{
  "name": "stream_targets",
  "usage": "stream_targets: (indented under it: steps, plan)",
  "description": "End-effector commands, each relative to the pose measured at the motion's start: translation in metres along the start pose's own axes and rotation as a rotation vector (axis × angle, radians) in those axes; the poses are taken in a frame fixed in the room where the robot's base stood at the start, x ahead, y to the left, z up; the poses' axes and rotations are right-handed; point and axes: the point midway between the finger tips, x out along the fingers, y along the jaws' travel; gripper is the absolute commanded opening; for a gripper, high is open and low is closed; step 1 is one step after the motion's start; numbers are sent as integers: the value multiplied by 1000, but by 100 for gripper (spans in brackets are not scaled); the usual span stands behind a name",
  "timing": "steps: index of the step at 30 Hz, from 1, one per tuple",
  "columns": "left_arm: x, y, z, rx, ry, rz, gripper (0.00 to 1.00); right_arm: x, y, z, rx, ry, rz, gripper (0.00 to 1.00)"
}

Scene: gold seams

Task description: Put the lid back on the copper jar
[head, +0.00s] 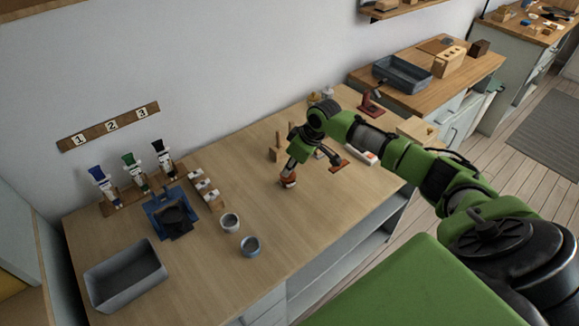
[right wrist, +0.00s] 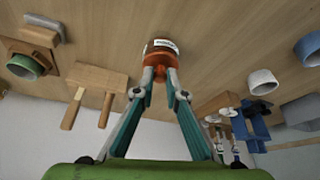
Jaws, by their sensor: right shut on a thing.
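The copper jar (head: 289,182) stands on the wooden table, below my right gripper (head: 289,172). In the right wrist view the jar (right wrist: 160,44) shows a white label with dark print. An orange-copper lid (right wrist: 158,58) is over the jar, at the tips of my right gripper (right wrist: 160,75). The fingers are closed together on the top of this lid. The lid lines up with the jar, but I cannot tell whether it is fully seated or slightly above it. My left gripper is not in view.
A wooden block stand (head: 276,152) is close behind the jar. Two cups (head: 230,222) (head: 250,246), a blue stand (head: 168,216) and a grey tray (head: 127,276) are to the left. A white box (head: 360,157) lies right. The table front near the jar is clear.

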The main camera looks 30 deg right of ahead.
Motion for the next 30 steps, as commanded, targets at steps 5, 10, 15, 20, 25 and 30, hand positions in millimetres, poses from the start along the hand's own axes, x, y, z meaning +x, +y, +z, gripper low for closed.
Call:
stream_targets:
  steps: [5, 10, 15, 20, 25, 30]
  plan:
    - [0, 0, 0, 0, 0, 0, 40, 0, 0, 0, 0, 0, 0, 4]
    - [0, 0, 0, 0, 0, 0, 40, 0, 0, 0, 0, 0, 0, 17]
    - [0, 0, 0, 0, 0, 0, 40, 0, 0, 0, 0, 1, 0, 32]
    - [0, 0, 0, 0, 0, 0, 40, 0, 0, 0, 0, 0, 0, 34]
    - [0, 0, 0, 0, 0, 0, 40, 0, 0, 0, 1, 0, 0, 48]
    - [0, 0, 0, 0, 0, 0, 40, 0, 0, 0, 0, 1, 0, 48]
